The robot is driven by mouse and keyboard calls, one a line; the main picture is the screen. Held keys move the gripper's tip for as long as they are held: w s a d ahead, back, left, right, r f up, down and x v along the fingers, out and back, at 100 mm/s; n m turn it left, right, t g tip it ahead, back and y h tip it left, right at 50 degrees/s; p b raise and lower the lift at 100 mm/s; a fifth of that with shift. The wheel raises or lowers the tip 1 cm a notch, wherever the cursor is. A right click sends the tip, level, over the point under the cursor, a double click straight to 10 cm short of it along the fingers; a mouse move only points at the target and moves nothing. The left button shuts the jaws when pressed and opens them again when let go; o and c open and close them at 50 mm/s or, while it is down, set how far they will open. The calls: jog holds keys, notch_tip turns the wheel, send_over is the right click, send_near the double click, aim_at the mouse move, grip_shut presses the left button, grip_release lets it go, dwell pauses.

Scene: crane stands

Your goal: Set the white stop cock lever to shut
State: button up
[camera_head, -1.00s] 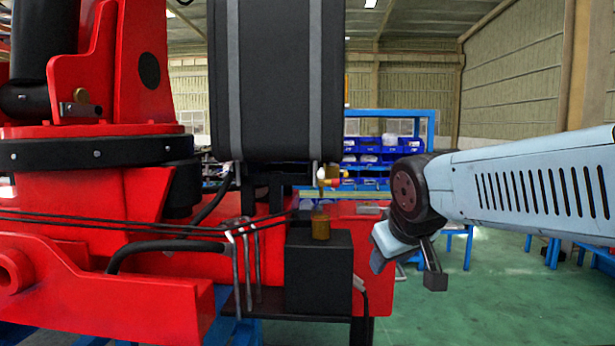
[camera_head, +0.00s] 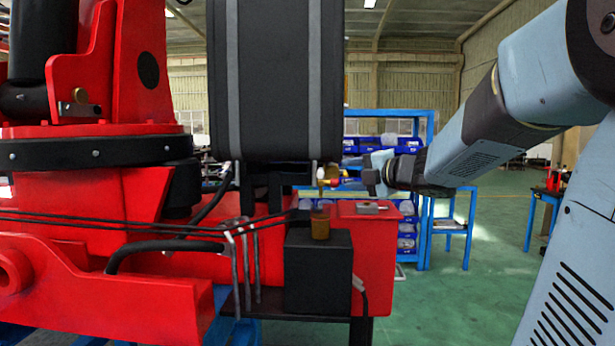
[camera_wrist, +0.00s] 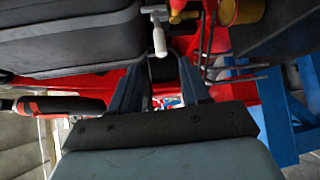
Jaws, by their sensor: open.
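The white stop cock lever (camera_wrist: 159,38) shows in the wrist view, next to the black tank (camera_wrist: 70,30) and a red part (camera_wrist: 178,10) of the valve. Its free end points toward my gripper. In the head view, the small brass, red and yellow valve (camera_head: 330,179) hangs under the tank (camera_head: 275,80); the lever is too small to make out there. My gripper (camera_wrist: 160,75) is open and empty, with the lever just beyond the gap between its fingers. In the head view my gripper (camera_head: 372,177) is right of the valve. I cannot tell whether it touches the lever.
An amber cup (camera_head: 320,222) stands on a black box (camera_head: 318,272) below the valve. The red crane body (camera_head: 100,285) fills the left, with bent metal rods (camera_head: 246,265) beside the box. Blue shelving with bins (camera_head: 407,235) is behind.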

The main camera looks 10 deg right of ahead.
aim_at(321, 173)
jog(key=x, duration=1.3)
jog(key=shift+w+a, duration=0.3)
jog(key=shift+a, duration=0.05)
jog(key=shift+f, duration=0.1)
jog(key=shift+c, duration=0.2)
grip_shut()
jog(key=shift+f, duration=0.1)
